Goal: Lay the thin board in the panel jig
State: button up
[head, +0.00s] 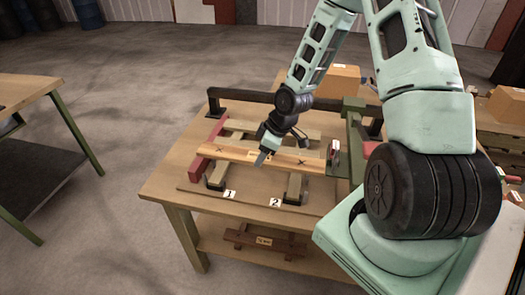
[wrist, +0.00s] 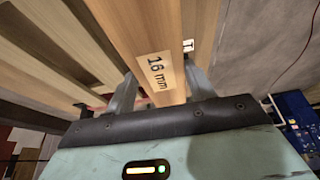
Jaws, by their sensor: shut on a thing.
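A pale wooden board (head: 235,154) with dark X marks lies across the front of the panel jig (head: 208,146). It spans the two rails marked 1 and 2; I cannot tell whether it rests on them or hangs just above. My gripper (head: 266,156) is shut on it near its middle. In the wrist view the board (wrist: 140,25) runs between the two fingers of my gripper (wrist: 160,88), and its label reads 16 mm. The red stop (head: 203,154) is close to the board's left end, and a red-and-white clamp (head: 334,152) is at its right end.
A dark bar (head: 255,98) runs along the back of the jig. Reddish-brown pieces with a label too small to read (head: 264,241) lie on the shelf below the worktable (head: 165,178). A cardboard box (head: 340,82) stands behind. Another table (head: 25,88) is at left.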

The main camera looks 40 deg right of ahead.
jog(key=shift+r, duration=0.1)
jog(key=shift+f+b, duration=1.65)
jog(key=shift+f, duration=0.85)
jog(key=shift+f+b, duration=1.05)
jog(key=shift+f, duration=0.45)
jog(key=o, duration=1.2)
jog(key=shift+c, duration=0.2)
jog(key=p+v, duration=0.4)
jog(key=v, duration=1.3)
jog(key=shift+r, duration=0.2)
